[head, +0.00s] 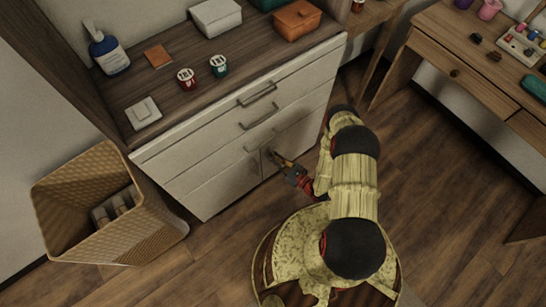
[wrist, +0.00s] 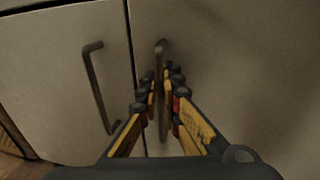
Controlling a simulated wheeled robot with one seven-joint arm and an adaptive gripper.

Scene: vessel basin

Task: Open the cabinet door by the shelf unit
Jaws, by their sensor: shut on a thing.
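The white cabinet has two doors at the bottom, below its drawers. The right door (head: 302,134) also fills the right of the wrist view (wrist: 250,60). Its upright bar handle (wrist: 161,60) stands between the fingers of my gripper (wrist: 164,88). My gripper (head: 274,157) is shut on that handle, low on the cabinet front in the head view. The left door (head: 215,192) is closed, with its own bar handle (wrist: 95,85) free, left of my fingers. A thin dark seam runs between the doors; the right door looks flush or nearly so.
A wicker basket (head: 75,190) stands left of the cabinet. Drawers with bar handles (head: 258,95) lie above the doors. Cups, a bottle (head: 108,50) and boxes stand on top. A wooden desk (head: 430,50) is at right. Floor (head: 450,190) is clear right of my arm.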

